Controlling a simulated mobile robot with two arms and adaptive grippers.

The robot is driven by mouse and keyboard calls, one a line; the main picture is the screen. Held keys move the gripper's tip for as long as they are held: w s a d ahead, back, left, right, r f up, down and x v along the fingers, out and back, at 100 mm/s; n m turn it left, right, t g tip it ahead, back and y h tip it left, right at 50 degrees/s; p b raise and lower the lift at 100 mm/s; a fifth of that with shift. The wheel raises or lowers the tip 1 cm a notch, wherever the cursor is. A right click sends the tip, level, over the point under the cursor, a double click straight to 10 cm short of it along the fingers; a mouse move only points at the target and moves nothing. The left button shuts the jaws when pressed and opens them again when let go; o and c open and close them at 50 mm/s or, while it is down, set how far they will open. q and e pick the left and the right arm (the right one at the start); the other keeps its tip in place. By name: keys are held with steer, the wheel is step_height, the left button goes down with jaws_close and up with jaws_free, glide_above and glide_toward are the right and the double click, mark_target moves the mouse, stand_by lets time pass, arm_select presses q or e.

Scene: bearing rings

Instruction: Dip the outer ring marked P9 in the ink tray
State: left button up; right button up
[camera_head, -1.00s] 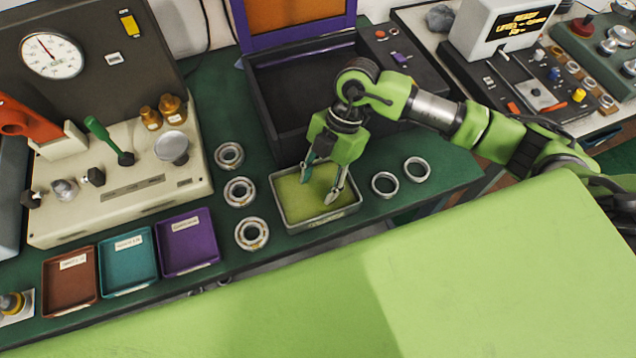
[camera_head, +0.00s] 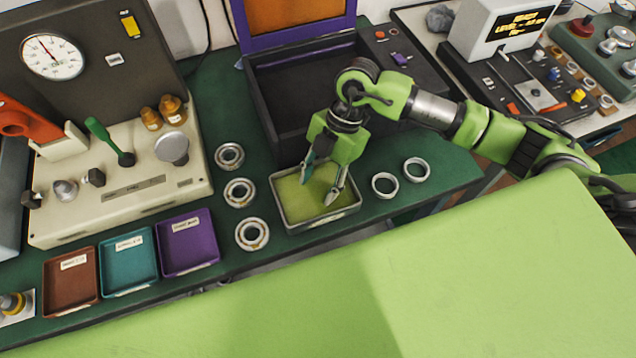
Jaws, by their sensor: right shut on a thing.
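The ink tray (camera_head: 359,208), a shallow metal tray with a yellow-green bed, stands on the green bench. My right gripper (camera_head: 316,193) points down into it, its fingertips low over the bed. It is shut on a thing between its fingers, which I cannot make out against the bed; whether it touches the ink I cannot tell. Two plain steel rings, a nearer one (camera_head: 374,188) and a farther one (camera_head: 405,172), lie right of the tray. No P9 mark is legible on any ring. My left gripper is not in view.
Three bearings (camera_head: 239,192) lie in a column left of the tray. Brown, teal and purple bins (camera_head: 216,255) stand farther left, before a beige gauge machine (camera_head: 60,220). A dark open box (camera_head: 262,105) stands close behind the tray.

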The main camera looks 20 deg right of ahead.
step_height(320, 180, up, 8)
steer(key=p, duration=0.6)
steer(key=shift+r+p, duration=0.15)
steer(key=shift+p, duration=0.25)
stand_by(1.1)
